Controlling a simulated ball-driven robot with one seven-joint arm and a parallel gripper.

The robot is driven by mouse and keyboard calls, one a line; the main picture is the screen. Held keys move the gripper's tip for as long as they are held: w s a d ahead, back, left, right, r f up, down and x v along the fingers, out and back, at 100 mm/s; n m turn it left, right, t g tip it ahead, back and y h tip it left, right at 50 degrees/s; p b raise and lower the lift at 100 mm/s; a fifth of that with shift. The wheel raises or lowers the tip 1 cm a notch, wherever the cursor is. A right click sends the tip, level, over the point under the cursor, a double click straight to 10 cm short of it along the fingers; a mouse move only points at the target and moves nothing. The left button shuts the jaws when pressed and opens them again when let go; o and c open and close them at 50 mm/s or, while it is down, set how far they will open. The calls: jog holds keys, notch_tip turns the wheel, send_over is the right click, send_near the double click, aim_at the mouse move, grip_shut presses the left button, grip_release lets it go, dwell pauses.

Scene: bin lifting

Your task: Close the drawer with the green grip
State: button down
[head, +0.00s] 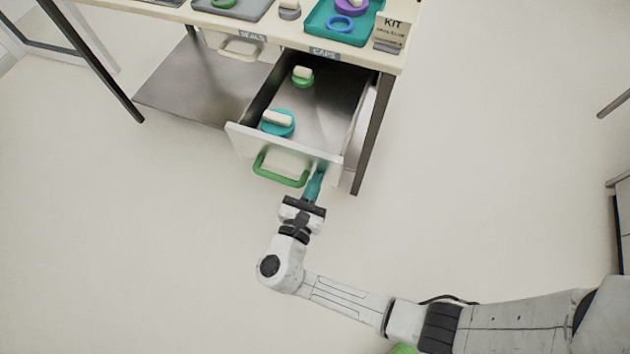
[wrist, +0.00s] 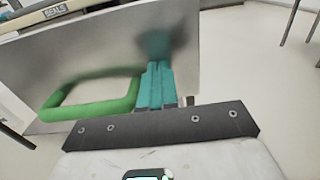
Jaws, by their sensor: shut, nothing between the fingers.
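The drawer (head: 240,139) with the green grip (head: 281,180) is pulled out from under the table, below the label "CAPS". Inside it lie a teal cap (head: 277,129) and a green cap (head: 303,82), each with a pale handle. My gripper (head: 318,170) has teal fingers, shut and empty. Its fingertips are at the drawer's front, just right of the green grip. The wrist view shows the fingers (wrist: 156,70) close to the front panel (wrist: 100,60), beside the green grip (wrist: 100,108); I cannot tell for sure whether they touch it.
A second drawer with a pale grip (head: 239,50), labelled "SEALS", is to the left. The table top (head: 385,62) holds trays, rings and a "KIT" card (head: 391,33). A dark table leg (head: 372,140) stands right of the open drawer. The floor around is clear.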

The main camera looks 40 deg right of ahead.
aim_at(342, 127)
jog(key=b+x, duration=0.9)
jog(key=x, duration=2.4)
jog(key=shift+f, duration=0.15)
jog(key=shift+w+d+b, duration=0.35)
jog(key=shift+d, duration=0.25)
jog(key=shift+w+d+r, duration=0.1)
jog(key=shift+r, duration=0.15)
jog(key=p+v, duration=0.1)
jog(key=v, duration=1.3)
jog(key=shift+f+p, duration=0.15)
jog(key=shift+p, duration=0.15)
